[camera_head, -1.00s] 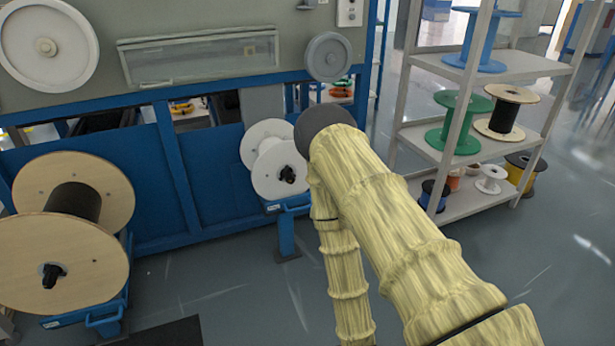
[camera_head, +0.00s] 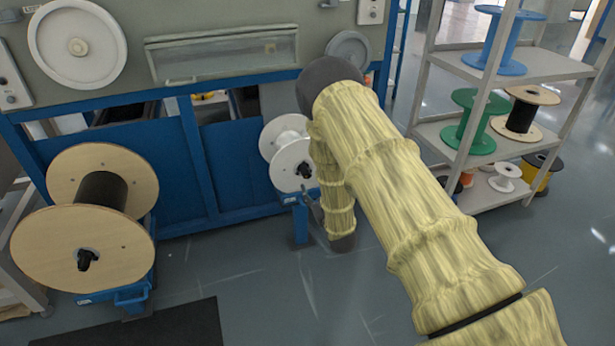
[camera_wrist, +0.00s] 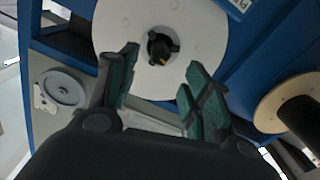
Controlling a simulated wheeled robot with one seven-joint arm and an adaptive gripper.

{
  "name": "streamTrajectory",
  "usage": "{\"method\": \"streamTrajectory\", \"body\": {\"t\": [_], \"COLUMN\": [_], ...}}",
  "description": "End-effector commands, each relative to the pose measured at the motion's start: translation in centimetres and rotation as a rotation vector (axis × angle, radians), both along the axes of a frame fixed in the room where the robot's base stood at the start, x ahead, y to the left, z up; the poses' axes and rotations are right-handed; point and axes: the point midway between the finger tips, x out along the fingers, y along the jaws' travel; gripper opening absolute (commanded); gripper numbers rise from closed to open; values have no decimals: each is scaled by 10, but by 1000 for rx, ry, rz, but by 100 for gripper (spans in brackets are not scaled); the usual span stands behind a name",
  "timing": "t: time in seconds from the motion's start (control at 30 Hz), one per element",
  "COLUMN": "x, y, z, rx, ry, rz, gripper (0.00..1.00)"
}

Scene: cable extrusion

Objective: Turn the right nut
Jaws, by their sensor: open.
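The right nut (camera_head: 304,170) is a small black knob at the middle of the white spool (camera_head: 288,172), which sits on a blue stand right of centre. In the wrist view the nut (camera_wrist: 160,45) shows as a black lobed knob on the round white spool face (camera_wrist: 205,35). My gripper (camera_wrist: 163,66) is open and empty, with its two green-padded fingers on either side of the nut in the picture. The nut appears ahead of the fingertips and apart from them; the exact gap cannot be told. In the head view my arm hides most of the gripper.
A large wooden spool (camera_head: 60,245) with its own black nut (camera_head: 87,260) stands at left. A blue-framed machine (camera_head: 160,150) stands behind both spools. A shelf (camera_head: 530,65) with several spools is at right. The floor between the two stands is clear.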

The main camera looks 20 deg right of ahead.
Motion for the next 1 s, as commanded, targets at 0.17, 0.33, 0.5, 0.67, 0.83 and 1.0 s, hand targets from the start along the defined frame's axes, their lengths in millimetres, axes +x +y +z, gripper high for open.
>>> {"method": "streamTrajectory", "body": {"t": [0.17, 0.33, 0.5, 0.67, 0.83, 1.0], "x": [30, 56, 74, 82, 83, 83], "y": [1, 2, 2, 3, 3, 3], "z": [-2, -2, -2, -1, -1, -1], "rx": [0, -1, -1, 0, 0, 0], "ry": [-2, 0, 1, 2, 3, 3], "rz": [-1, -1, 0, 0, -1, -1], "gripper": [49, 49, 49, 49, 49, 42]}}
